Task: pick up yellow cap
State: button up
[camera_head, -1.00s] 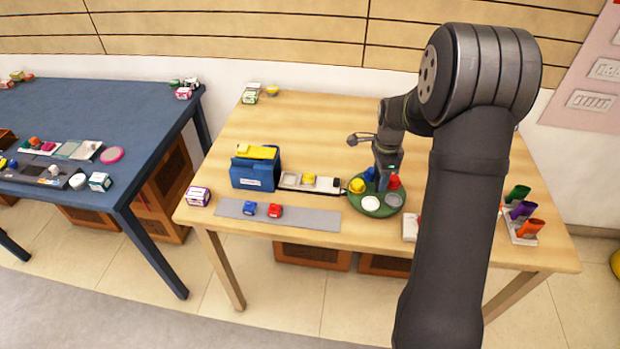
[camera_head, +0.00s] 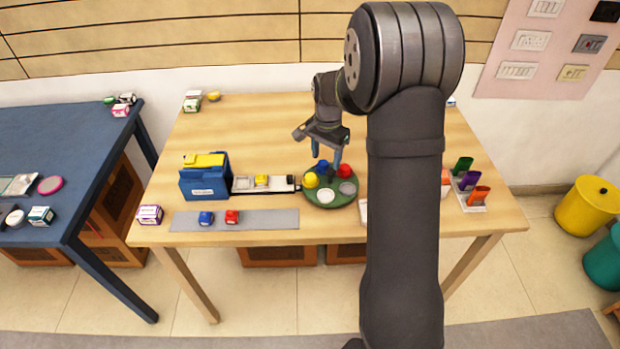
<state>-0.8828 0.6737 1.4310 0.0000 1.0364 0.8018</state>
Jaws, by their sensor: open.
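A yellow cap (camera_head: 311,180) sits on the left part of a round green tray (camera_head: 329,204) on the wooden table. A blue cap (camera_head: 323,167) and a red cap (camera_head: 344,171) sit at the tray's back. A white disc (camera_head: 326,195) and a grey disc (camera_head: 347,188) lie on its front and right parts. My gripper (camera_head: 326,163) points down just above the back of the tray, its fingers apart and nothing seen between them. It is close to the blue and red caps, to the right of and behind the yellow cap. Whether a finger touches a cap cannot be told.
Left of the tray is a strip (camera_head: 270,184) with a yellow piece, beside a blue box (camera_head: 205,181). A grey mat (camera_head: 266,220) with two toy cars lies in front. A holder (camera_head: 470,200) with coloured cups stands right. The table's back middle is clear.

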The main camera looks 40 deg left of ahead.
aim_at(312, 177)
jog(key=s+a+r+n, duration=0.25)
jog(key=r+n, duration=0.85)
jog(key=n, duration=0.7)
jog(key=f, duration=1.7)
jog(key=shift+s+d+f, duration=0.15)
jog(key=shift+s+f, duration=0.2)
jog(key=shift+s, duration=0.05)
jog(key=shift+c, duration=0.2)
jog(key=c, duration=1)
